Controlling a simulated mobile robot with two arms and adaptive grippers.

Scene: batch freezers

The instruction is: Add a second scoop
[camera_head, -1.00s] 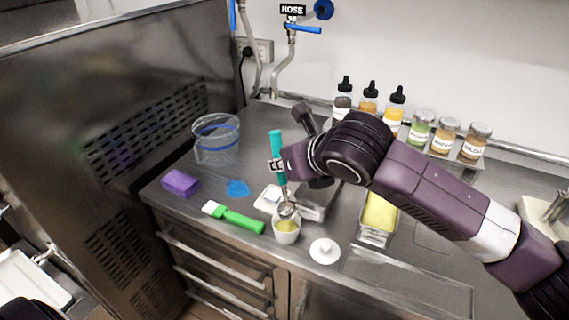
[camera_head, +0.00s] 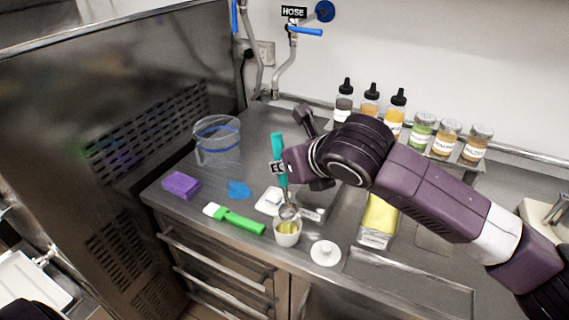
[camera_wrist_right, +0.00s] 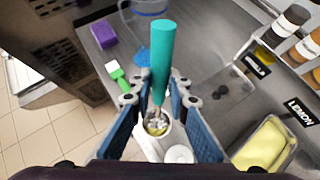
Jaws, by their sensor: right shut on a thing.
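My right gripper (camera_wrist_right: 158,108) is shut on the scoop with a teal handle (camera_head: 278,155). The handle (camera_wrist_right: 162,55) stands nearly upright between the blue finger pads in the wrist view. The metal scoop head (camera_head: 289,212) is at the mouth of a small white cup (camera_head: 287,239), which has yellow ice cream in it. I cannot tell whether the head touches the ice cream. A clear tub of yellow ice cream (camera_head: 379,216) stands to the right; in the wrist view the tub (camera_wrist_right: 264,146) sits by a LEMON label. My left gripper is not in view.
A round white lid (camera_head: 325,253) lies right of the cup. A green-handled spatula (camera_head: 238,220), a blue patch (camera_head: 238,189), a purple sponge (camera_head: 181,185) and a clear pitcher (camera_head: 217,143) are to the left. Bottles and jars (camera_head: 446,138) line the back wall.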

